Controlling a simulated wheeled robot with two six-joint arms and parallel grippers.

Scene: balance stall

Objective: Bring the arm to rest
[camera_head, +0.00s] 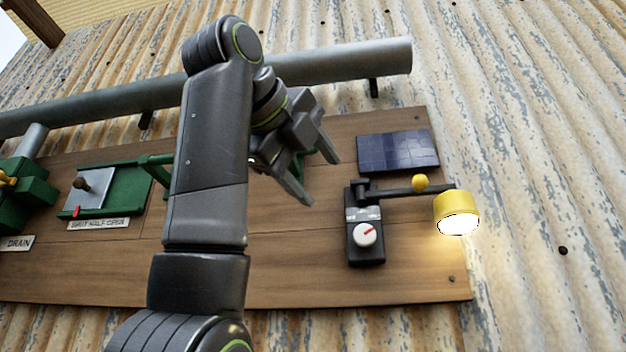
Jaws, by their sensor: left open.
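My left gripper (319,180) is open and empty. It hangs in front of the wooden board (300,285), pointing down and to the right. My left arm rises from the bottom of the view, bends at the top and hides part of the board. My right gripper is not in view.
Below the bracket is a white dial (365,235) with a red mark. A dark solar panel (398,152) is above. A grey pipe (345,63) crosses the top. Left are a green slide frame (125,190), a "SHUT HALF OPEN" label (98,224) and a "DRAIN" label (18,243).

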